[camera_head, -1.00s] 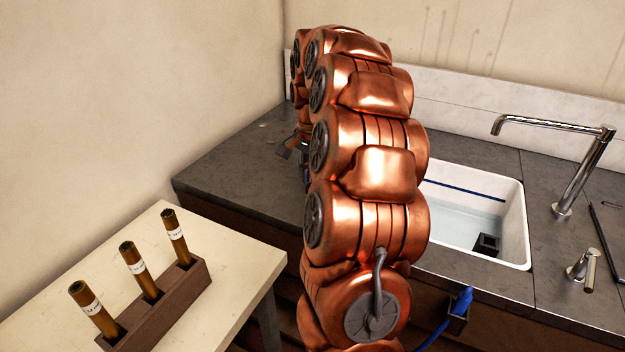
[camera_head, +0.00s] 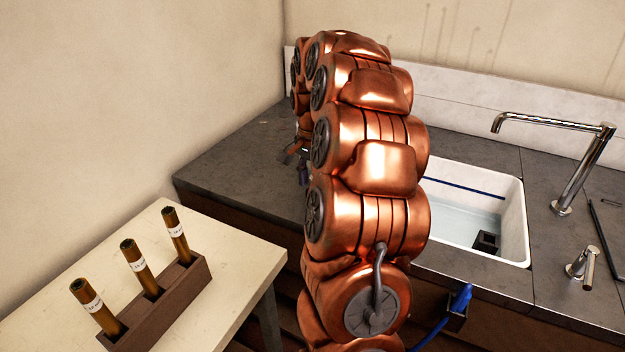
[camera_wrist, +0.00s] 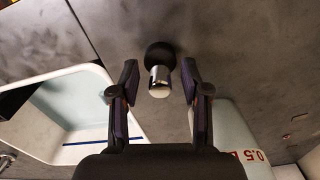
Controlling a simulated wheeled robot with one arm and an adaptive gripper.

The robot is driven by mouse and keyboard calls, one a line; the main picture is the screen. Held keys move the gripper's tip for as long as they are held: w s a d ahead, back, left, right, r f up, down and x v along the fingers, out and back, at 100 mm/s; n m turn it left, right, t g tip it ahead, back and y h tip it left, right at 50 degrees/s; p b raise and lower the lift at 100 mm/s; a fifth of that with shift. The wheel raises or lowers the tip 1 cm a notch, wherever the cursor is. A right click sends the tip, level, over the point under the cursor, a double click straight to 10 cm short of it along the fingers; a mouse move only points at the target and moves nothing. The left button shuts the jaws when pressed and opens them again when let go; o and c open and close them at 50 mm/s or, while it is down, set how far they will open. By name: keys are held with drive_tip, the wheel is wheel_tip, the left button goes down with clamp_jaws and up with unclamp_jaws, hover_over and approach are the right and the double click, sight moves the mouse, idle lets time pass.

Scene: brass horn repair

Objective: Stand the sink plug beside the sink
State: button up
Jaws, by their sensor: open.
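The sink plug, with a round black base (camera_wrist: 160,52) and a shiny chrome knob (camera_wrist: 159,82), is on the dark counter beside the sink in the wrist view. It looks upright, seen from above with the knob towards the camera. My gripper (camera_wrist: 160,68) is open, with one finger on each side of the plug and a visible gap on both sides. The white sink (camera_wrist: 80,125) lies to the left in the wrist view; it also shows in the head view (camera_head: 515,222), holding water. In the head view my arm hides the plug and most of my gripper.
A pale container with red "0.5" marking (camera_wrist: 236,135) stands close to the right finger in the wrist view. A chrome tap (camera_head: 575,175) and a small handle (camera_head: 582,266) are right of the sink. A rack (camera_head: 165,308) with brown tubes stands on the side table.

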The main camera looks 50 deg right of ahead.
sight(312, 176)
drive_tip(key=shift+r, duration=0.1)
wheel_tip(312, 176, up, 12)
drive_tip(key=b, duration=0.1)
drive_tip(key=shift+b, duration=0.3)
idle(0.5)
drive_tip(key=shift+r, duration=0.1)
drive_tip(key=s+a+f+n, duration=0.2)
drive_tip(key=s+a+n, duration=0.15)
drive_tip(key=a, duration=0.65)
drive_tip(key=s+a+f+n, duration=0.2)
drive_tip(key=a+n, duration=0.3)
drive_tip(key=a, duration=0.6)
drive_tip(key=s+a+f+n+g, duration=0.1)
drive_tip(key=s+a+f+n, duration=0.3)
drive_tip(key=s, duration=0.5)
drive_tip(key=s+a+f+n, duration=0.4)
drive_tip(key=s+a+f, duration=0.3)
drive_tip(key=s, duration=0.2)
drive_tip(key=shift+s+a+f+g, duration=0.25)
drive_tip(key=shift+a+g, duration=0.05)
drive_tip(key=shift+g, duration=0.1)
